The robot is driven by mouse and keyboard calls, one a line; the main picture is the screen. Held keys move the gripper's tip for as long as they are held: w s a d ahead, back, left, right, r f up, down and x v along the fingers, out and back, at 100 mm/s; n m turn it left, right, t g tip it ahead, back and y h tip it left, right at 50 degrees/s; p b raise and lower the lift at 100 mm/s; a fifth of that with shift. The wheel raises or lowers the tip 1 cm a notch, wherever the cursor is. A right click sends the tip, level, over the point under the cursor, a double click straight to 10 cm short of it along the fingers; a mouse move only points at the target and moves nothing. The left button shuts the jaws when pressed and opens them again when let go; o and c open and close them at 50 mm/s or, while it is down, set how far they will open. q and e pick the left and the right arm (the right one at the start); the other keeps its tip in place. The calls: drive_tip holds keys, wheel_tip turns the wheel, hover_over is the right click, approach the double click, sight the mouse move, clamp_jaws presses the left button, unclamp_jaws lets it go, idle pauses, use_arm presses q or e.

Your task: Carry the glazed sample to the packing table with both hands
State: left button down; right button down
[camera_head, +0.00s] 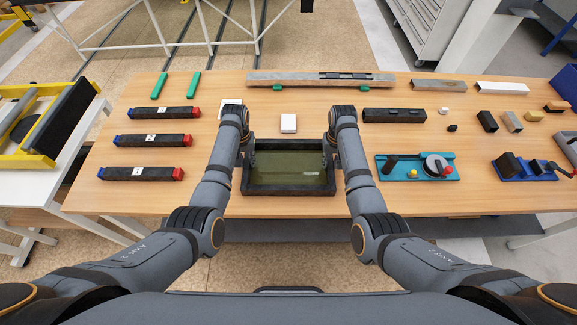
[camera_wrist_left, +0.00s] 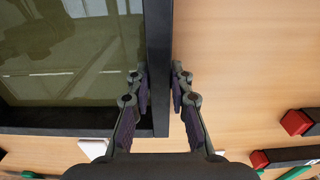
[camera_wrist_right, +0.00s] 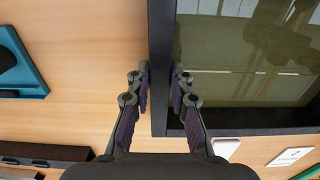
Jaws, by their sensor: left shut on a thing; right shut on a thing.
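The glazed sample (camera_head: 290,168) is a dark rectangular frame around a greenish pane, level over the front middle of the wooden table (camera_head: 420,203). My left gripper (camera_head: 246,152) is shut on its left side bar; in the left wrist view the fingers (camera_wrist_left: 160,85) straddle the dark bar (camera_wrist_left: 158,40). My right gripper (camera_head: 332,152) is shut on the right side bar; in the right wrist view the fingers (camera_wrist_right: 160,85) straddle that bar (camera_wrist_right: 160,40). I cannot tell whether the frame touches the tabletop. Which surface is the packing table is not clear.
Dark bars with red and blue ends (camera_head: 140,174) lie left of the sample. A teal fixture (camera_head: 415,176) and a blue one (camera_head: 523,177) stand right. A small white block (camera_head: 288,123) and a long grey rail (camera_head: 300,80) lie behind. A white table (camera_head: 25,190) stands at left.

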drive_tip(key=shift+w+r, duration=0.1)
idle(0.3)
